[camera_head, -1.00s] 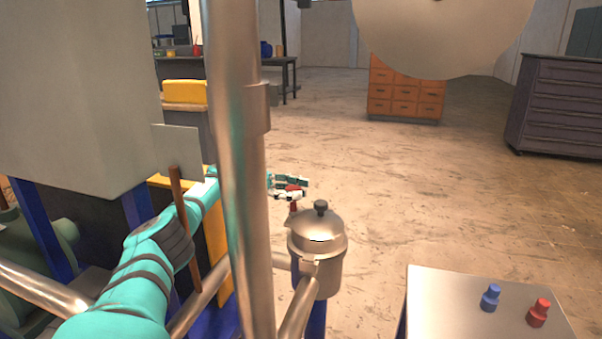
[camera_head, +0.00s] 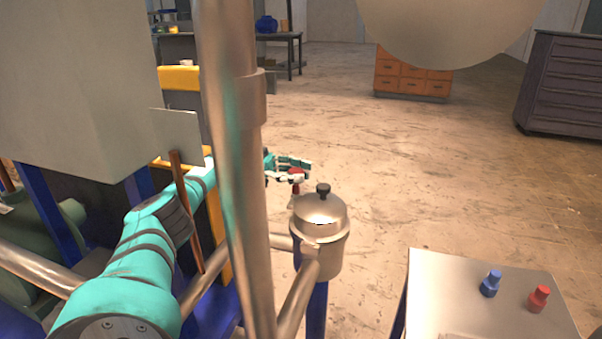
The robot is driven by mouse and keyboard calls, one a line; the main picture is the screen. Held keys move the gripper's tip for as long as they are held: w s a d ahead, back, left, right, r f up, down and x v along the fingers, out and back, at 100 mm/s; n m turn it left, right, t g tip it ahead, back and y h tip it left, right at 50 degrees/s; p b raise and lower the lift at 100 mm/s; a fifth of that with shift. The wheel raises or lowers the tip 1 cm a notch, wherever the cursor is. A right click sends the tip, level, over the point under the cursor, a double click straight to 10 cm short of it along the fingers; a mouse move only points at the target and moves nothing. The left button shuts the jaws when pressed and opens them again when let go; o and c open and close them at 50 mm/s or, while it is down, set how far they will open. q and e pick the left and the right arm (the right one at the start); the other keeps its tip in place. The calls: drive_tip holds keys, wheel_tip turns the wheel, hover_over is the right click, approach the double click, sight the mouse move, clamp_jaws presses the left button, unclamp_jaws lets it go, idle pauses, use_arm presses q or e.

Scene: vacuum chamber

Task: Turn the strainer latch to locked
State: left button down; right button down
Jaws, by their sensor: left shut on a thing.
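The strainer (camera_head: 318,258) is a shiny metal canister with a domed lid and a black knob, standing upright on a pipe. A small red latch handle (camera_head: 297,174) shows at its far left side, behind the lid. My left arm comes in from the left and passes behind a thick vertical pipe. My left gripper (camera_head: 292,172), teal and white, reaches out to the right of that pipe and is shut on the red latch handle. The latch's lower end is partly hidden by the strainer and fingers. My right gripper is not in view.
The vertical metal pipe (camera_head: 238,200) stands close in front of my left arm. A thin brown post with a grey plate (camera_head: 174,132) stands beside the arm. A table (camera_head: 450,290) at lower right holds a blue piece (camera_head: 491,284) and a red piece (camera_head: 538,298).

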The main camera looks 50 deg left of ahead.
use_arm(q)
drive_tip(key=shift+s+a+f, duration=0.15)
drive_tip(key=shift+a+f, duration=0.1)
drive_tip(key=shift+f, duration=0.1)
drive_tip(key=c, duration=1.4)
unclamp_jaws()
drive_tip(key=o, duration=0.5)
drive_tip(key=shift+s+a, duration=0.3)
drive_tip(key=shift+a, duration=0.05)
drive_tip(key=shift+o, duration=0.3)
drive_tip(key=shift+w+d, duration=0.1)
drive_tip(key=shift+w, duration=0.05)
drive_tip(key=shift+w, duration=0.1)
